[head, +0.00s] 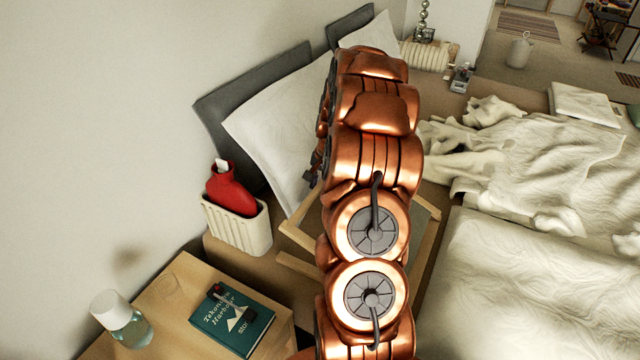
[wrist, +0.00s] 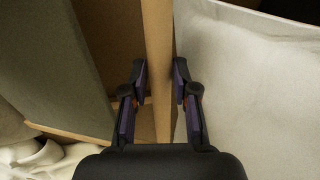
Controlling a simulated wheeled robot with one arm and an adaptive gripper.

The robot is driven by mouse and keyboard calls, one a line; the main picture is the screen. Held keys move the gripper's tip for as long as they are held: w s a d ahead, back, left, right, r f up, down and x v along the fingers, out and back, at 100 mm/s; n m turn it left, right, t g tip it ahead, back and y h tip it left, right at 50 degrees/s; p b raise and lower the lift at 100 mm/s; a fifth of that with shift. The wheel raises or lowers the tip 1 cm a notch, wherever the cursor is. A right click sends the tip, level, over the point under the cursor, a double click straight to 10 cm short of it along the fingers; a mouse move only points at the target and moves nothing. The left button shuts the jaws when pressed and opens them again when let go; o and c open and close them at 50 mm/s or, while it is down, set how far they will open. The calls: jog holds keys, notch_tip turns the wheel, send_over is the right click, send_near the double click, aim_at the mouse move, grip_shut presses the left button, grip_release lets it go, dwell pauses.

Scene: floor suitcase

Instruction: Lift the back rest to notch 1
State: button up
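The back rest is a wooden frame with a grey panel on the bed. In the head view its pale wooden bars (head: 300,236) show low and near flat on both sides of my arm, which hides its middle. In the wrist view a wooden bar (wrist: 158,30) of it runs between the fingers of my gripper (wrist: 160,78), with the grey panel (wrist: 55,75) to the left. The fingers stand on either side of the bar, with a thin gap seeming to show at each side. In the head view my gripper is mostly hidden behind my arm. The notches cannot be made out.
A white pillow (head: 270,135) leans on the grey headboard cushion (head: 235,92) beside the back rest. A cream holder (head: 238,226) with a red hot-water bottle (head: 230,190) stands left. The nightstand (head: 165,290) carries a book (head: 232,318) and a bottle (head: 122,315). Rumpled bedding (head: 550,240) lies right.

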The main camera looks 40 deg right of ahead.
grip_shut()
jog(key=shift+r, duration=0.1)
jog(key=r, duration=0.1)
jog(key=s+r, duration=0.1)
jog(key=r+t+b, duration=0.1)
jog(key=shift+s+d+r, duration=0.2)
jog(key=shift+s+d, duration=0.15)
jog(key=shift+s, duration=0.05)
dwell(0.3)
jog(key=o, duration=0.5)
grip_release()
